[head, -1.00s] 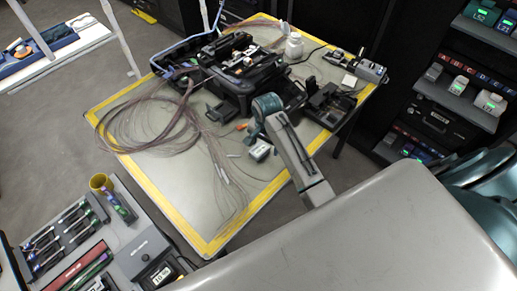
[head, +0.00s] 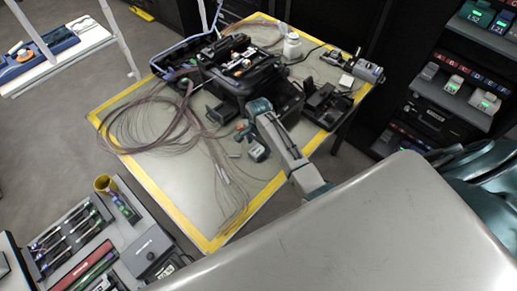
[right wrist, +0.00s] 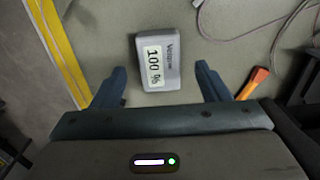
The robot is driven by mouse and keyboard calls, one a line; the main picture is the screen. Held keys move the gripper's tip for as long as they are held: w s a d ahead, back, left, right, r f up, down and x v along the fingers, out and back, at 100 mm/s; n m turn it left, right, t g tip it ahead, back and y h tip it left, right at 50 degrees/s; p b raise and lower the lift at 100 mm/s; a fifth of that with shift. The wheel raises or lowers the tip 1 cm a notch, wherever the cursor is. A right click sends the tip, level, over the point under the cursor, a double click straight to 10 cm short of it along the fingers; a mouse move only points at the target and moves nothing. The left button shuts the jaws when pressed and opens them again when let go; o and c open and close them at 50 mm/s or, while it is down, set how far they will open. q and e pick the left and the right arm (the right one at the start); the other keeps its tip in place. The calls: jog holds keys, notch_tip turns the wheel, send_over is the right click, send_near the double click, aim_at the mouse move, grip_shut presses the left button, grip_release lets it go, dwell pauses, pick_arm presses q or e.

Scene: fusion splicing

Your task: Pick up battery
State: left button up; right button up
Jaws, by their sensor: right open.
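The battery (right wrist: 172,52) is a small grey block with a white label reading 100 %. It lies on the grey table mat, and in the head view it shows as a small pale block (head: 258,153) beside my right arm. My right gripper (right wrist: 160,72) is open, with one blue finger on each side of the battery's near end. I cannot tell whether the fingers are down at the battery's height. In the head view the gripper (head: 250,138) is small and partly hidden by my arm. My left gripper is not in view.
An orange-handled tool (right wrist: 256,80) lies just right of the right finger. A thin cable (right wrist: 250,35) curves beyond it. The yellow table edge (right wrist: 60,50) is on the left. Coiled fibres (head: 150,125) and a black splicer case (head: 235,70) occupy the table further back.

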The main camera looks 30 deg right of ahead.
jog(key=shift+f, duration=1.15)
jog(key=shift+r, duration=0.1)
jog(key=c, duration=1.4)
jog(key=shift+w+r, duration=0.1)
jog(key=shift+r+b, duration=0.4)
jog(key=shift+r, duration=0.15)
jog(key=shift+s+a+r+b, duration=0.1)
jog(key=shift+s+r+b, duration=0.15)
jog(key=shift+r+b, duration=0.15)
jog(key=shift+s+r+b, duration=0.2)
jog(key=shift+r+b, duration=0.05)
jog(key=shift+r, duration=0.25)
jog(key=s+a+b, duration=0.1)
jog(key=s, duration=0.3)
jog(key=s+a+r+b, duration=0.1)
jog(key=s, duration=0.3)
jog(key=s+a+b, duration=0.2)
jog(key=s, duration=0.3)
jog(key=shift+s+r, duration=0.1)
jog(key=shift+r, duration=0.15)
jog(key=shift+s+a+r, duration=0.2)
jog(key=shift+s+a, duration=0.05)
jog(key=shift+s, duration=0.45)
